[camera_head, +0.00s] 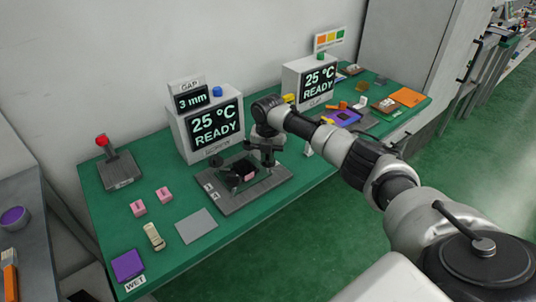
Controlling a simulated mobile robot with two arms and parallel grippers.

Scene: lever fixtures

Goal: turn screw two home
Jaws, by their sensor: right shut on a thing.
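A dark grey lever fixture plate (222,205) lies on the green bench, with white labels at its left end. A black screw with a knob (216,161) stands at the fixture's back left. My right gripper (266,156) is over the fixture's back right and is shut on what appears to be screw two, mostly hidden by the fingers. How far the screw is turned cannot be told. My left gripper is not in view.
A display box (215,125) reading "25 °C READY" stands behind the fixture, with a "3 mm" gap display (193,99). A red-knobbed lever (119,164), pink blocks (164,193), a grey plate (196,225) and a purple pad (128,265) are left of it.

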